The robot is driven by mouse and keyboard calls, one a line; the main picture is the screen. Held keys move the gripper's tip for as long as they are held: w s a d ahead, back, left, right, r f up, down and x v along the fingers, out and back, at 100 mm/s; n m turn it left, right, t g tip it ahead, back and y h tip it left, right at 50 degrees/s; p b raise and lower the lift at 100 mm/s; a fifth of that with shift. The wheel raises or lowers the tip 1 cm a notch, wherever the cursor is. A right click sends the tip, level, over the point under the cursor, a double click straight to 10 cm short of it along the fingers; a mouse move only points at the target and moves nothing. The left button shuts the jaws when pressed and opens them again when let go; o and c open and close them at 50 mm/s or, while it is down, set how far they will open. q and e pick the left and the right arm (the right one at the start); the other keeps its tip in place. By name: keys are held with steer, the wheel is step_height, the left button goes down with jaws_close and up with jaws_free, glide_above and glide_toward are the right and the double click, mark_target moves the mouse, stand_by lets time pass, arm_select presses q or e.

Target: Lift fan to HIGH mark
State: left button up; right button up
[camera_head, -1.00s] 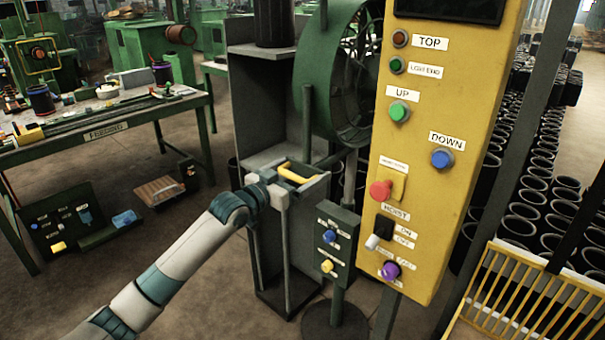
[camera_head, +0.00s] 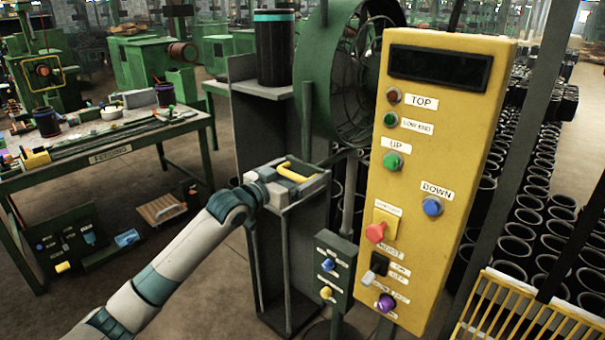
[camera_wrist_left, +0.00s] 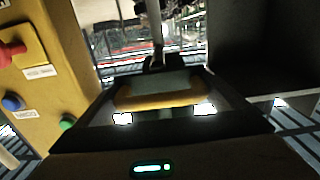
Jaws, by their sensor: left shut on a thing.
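The round green fan (camera_head: 322,80) with its wire guard stands at the centre of the head view, partly behind the yellow panel. Below it is a grey tray-like part (camera_head: 318,182) with a yellow handle (camera_head: 299,168). My left gripper (camera_head: 283,184) is at this handle, shut on it. The wrist view shows the yellow bar (camera_wrist_left: 165,100) straight ahead between the fingers. The exact contact is dark and hard to see. I cannot make out a HIGH mark. My right gripper is not in view.
A yellow control panel (camera_head: 455,130) with buttons stands close to the right. A dark shelf (camera_head: 262,92) carries a black cylinder (camera_head: 275,50). A workbench (camera_head: 110,145) is left, tyre-like rings (camera_head: 540,190) are right.

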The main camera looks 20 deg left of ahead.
arm_select(q)
steer(key=shift+a+r, duration=0.1)
steer(key=shift+r, duration=0.6)
steer(key=o, duration=1.2)
steer(key=shift+f, duration=0.25)
